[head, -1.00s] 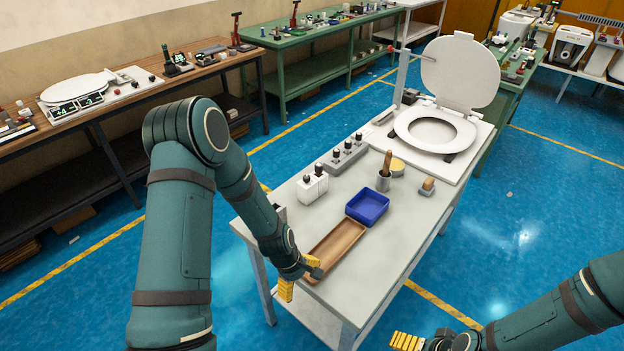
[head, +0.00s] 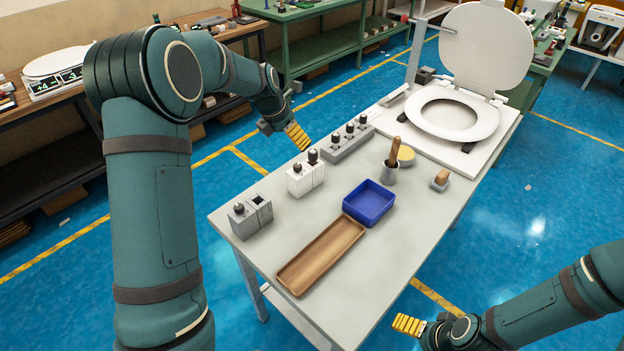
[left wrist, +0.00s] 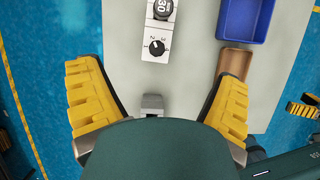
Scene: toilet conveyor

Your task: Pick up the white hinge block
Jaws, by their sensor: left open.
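The white hinge block (head: 305,178) stands on the grey table toward its left edge, with black knobs on top. In the left wrist view the white block (left wrist: 157,35) lies ahead, between the lines of the fingers, with black dials and printed marks. My left gripper (head: 297,137) is above and behind the block in the head view, apart from it. In the left wrist view its yellow fingers (left wrist: 157,75) are spread wide with nothing between them. My right gripper (head: 408,325) is low at the right, off the table; its finger opening is not clear.
A grey block (head: 250,215) stands left of the white one, and a grey knobbed strip (head: 348,142) behind it. A wooden tray (head: 320,255), blue bin (head: 369,202), a cup (head: 390,172) with a wooden handle and a toilet seat (head: 455,115) share the table.

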